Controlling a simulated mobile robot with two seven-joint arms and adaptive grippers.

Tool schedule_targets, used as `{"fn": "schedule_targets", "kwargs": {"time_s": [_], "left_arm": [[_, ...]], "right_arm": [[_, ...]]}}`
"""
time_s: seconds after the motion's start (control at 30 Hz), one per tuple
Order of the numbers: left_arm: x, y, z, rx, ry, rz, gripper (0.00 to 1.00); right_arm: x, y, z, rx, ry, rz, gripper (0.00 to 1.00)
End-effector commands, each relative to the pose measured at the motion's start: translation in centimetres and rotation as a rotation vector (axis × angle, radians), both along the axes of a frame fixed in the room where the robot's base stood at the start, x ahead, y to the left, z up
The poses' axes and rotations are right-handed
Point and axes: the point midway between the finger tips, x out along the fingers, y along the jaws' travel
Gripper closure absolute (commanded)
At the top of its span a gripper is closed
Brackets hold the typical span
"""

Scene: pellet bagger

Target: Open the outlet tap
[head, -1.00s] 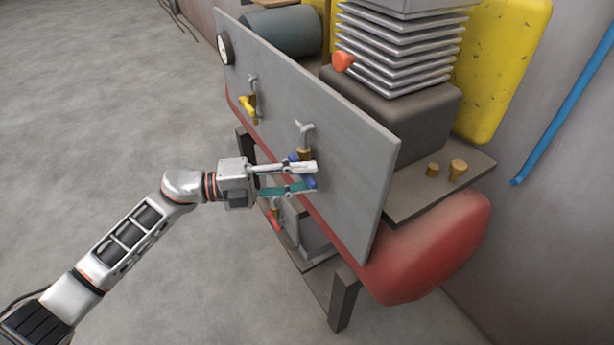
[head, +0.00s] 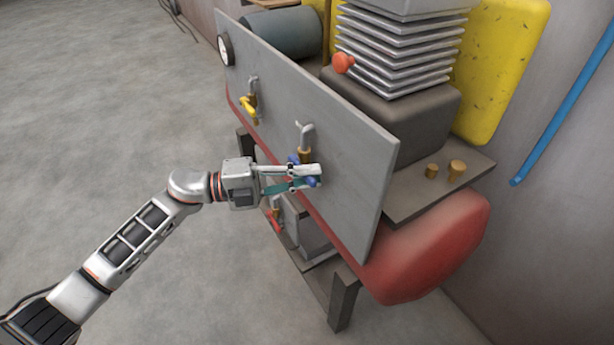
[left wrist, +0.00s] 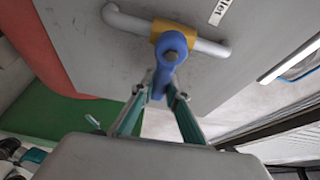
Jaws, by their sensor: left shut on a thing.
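A tap with a brass body (head: 305,156) and a blue handle (head: 314,181) is on the front of the upright grey panel (head: 350,165). A bent grey pipe runs from it. My left gripper (head: 303,177) is shut on the blue handle, with one finger on each side. In the left wrist view, the blue handle (left wrist: 172,48) stands out from the brass body, between the fingertips of my left gripper (left wrist: 162,90). A white label (left wrist: 218,12) beside the pipe shows only part of its word, ending "let". The fingers hide part of the handle.
A yellow-handled tap (head: 248,107) and a round gauge (head: 225,49) sit farther left on the panel. A red-handled tap (head: 274,219) is below. A red tank (head: 430,250) lies behind the panel. The floor to the left is clear.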

Motion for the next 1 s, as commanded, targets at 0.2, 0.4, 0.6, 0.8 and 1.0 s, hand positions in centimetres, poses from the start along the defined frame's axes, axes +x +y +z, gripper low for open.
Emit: {"fn": "schedule_targets", "kwargs": {"time_s": [0.2, 0.4, 0.6, 0.8, 1.0], "left_arm": [[0.1, 0.0, 1.2, -0.085, 0.115, 0.000, 1.00], [0.3, 0.2, 2.0, -0.175, 0.240, 0.000, 1.00], [0.6, 0.4, 2.7, -0.250, 0.342, -0.001, 1.00], [0.7, 0.5, 3.0, -0.299, 0.412, -0.001, 1.00], [0.8, 0.6, 3.1, -0.322, 0.444, -0.001, 1.00]], "right_arm": [[-0.3, -0.6, 0.1, -0.017, 0.006, -0.003, 0.25], [-0.3, -0.7, 0.0, -0.024, 0.008, -0.002, 0.25], [-0.2, -0.9, 0.0, -0.027, 0.006, -0.005, 0.25], [-0.3, -1.0, 0.1, -0.027, 0.006, -0.008, 0.25], [-0.6, -1.1, -0.3, -0.029, 0.015, -0.011, 0.25]]}}
